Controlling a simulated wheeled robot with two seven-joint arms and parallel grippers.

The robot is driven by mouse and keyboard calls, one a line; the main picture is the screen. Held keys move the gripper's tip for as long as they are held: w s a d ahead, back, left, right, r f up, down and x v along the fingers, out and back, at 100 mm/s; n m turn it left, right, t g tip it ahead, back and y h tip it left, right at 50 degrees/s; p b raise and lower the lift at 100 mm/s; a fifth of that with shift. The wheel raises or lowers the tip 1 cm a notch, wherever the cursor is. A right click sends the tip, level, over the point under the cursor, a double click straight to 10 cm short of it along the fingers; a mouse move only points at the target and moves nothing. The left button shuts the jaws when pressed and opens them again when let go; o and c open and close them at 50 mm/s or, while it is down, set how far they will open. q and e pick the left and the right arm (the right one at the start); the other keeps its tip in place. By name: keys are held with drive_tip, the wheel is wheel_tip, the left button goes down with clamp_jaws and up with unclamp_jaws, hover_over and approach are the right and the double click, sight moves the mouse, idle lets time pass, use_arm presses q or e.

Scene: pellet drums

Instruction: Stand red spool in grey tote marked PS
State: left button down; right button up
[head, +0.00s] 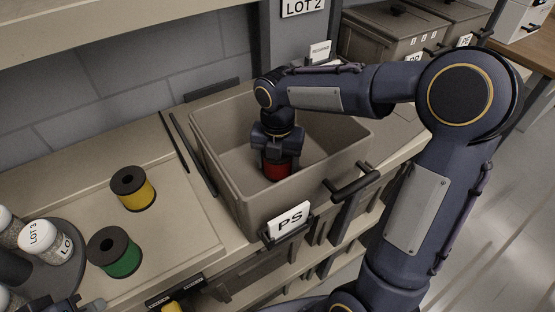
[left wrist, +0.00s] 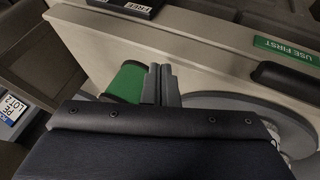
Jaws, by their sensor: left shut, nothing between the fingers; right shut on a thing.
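The grey tote (head: 238,196) stands on the shelf in the head view, with a white card marked PS (head: 288,221) on its front. The red spool (head: 277,172) is inside the tote, looking upright. My right gripper (head: 277,158) reaches down into the tote and is shut on the spool from above. Whether the spool's base touches the tote floor is hidden. My left gripper shows partly at the bottom left edge of the head view; in the left wrist view its fingers (left wrist: 160,85) are shut and empty, close to the green spool (left wrist: 126,82).
The green spool (head: 114,252) and a yellow spool (head: 133,188) stand on the shelf left of the tote. White-lidded jars (head: 50,241) stand on a round dark tray at far left. Lidded bins (head: 392,32) stand behind the tote.

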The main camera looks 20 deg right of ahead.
drive_tip(key=o, duration=1.1)
drive_tip(key=shift+o, duration=0.2)
wheel_tip(320, 180, up, 6)
drive_tip(key=p, duration=0.6)
